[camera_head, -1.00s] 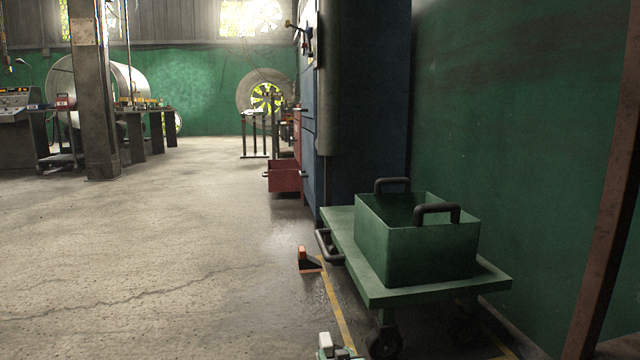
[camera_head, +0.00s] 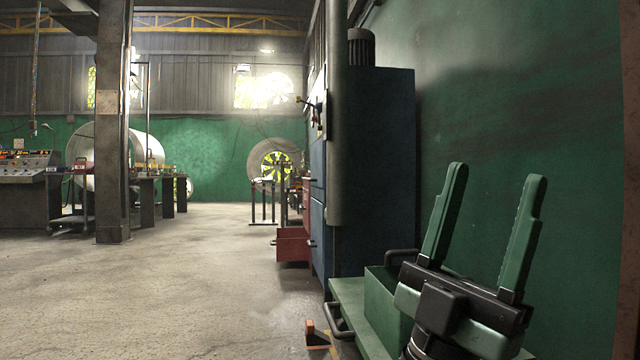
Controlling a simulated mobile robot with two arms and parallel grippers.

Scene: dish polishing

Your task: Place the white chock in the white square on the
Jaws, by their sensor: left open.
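My left gripper (camera_head: 496,172) is at the lower right, in front of the trolley. Its two green fingers point up and stand wide apart, with nothing between them. An orange-red chock-like piece (camera_head: 311,328) is on the floor beside the trolley, near the bottom edge of the picture. No white chock and no white square can be made out. My right gripper is not in view.
A green trolley (camera_head: 348,295) carries a green bin (camera_head: 383,297), both partly hidden by my left gripper. Behind stand a blue cabinet (camera_head: 377,170) and an open red drawer (camera_head: 293,244). A pillar (camera_head: 112,150) is at left. The floor (camera_head: 190,290) between is clear.

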